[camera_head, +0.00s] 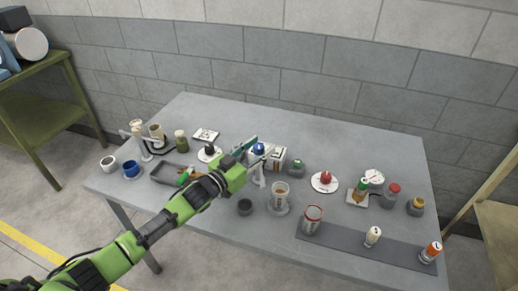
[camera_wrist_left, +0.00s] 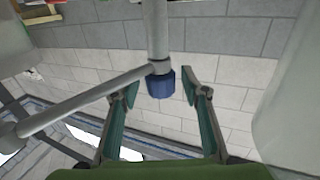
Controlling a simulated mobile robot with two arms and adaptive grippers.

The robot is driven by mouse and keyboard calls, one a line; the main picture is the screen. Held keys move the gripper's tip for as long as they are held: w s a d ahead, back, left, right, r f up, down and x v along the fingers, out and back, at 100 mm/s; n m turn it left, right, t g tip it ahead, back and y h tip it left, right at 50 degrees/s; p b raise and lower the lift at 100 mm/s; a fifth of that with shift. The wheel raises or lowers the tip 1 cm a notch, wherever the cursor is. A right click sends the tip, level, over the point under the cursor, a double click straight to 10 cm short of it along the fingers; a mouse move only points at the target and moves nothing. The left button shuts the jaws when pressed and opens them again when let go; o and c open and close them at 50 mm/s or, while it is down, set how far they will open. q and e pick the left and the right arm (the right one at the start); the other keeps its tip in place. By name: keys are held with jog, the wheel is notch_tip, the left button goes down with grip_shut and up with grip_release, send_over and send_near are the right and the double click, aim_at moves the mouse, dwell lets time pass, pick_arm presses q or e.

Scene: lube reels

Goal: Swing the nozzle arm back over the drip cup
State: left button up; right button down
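My left gripper (camera_head: 262,153) reaches over the middle of the table. In the left wrist view the gripper (camera_wrist_left: 158,84) has its two green fingers apart. A grey tube with a dark blue tip (camera_wrist_left: 160,84), which looks like the nozzle, shows between or just beyond the fingertips; I cannot tell whether they touch it. A thin grey bar (camera_wrist_left: 85,98) runs from it to the lower left. A small dark cup (camera_head: 245,207), possibly the drip cup, sits nearer the front.
A clear beaker (camera_head: 281,192) with brown contents stands right of the dark cup. A grey tray (camera_head: 168,177), mugs and jars fill the left.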

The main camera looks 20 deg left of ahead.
pick_arm(q)
jog(key=shift+f, duration=0.15)
jog(key=shift+s+a, duration=0.15)
jog(key=shift+s, duration=0.05)
jog(key=v, duration=1.1)
jog(key=shift+s, duration=0.3)
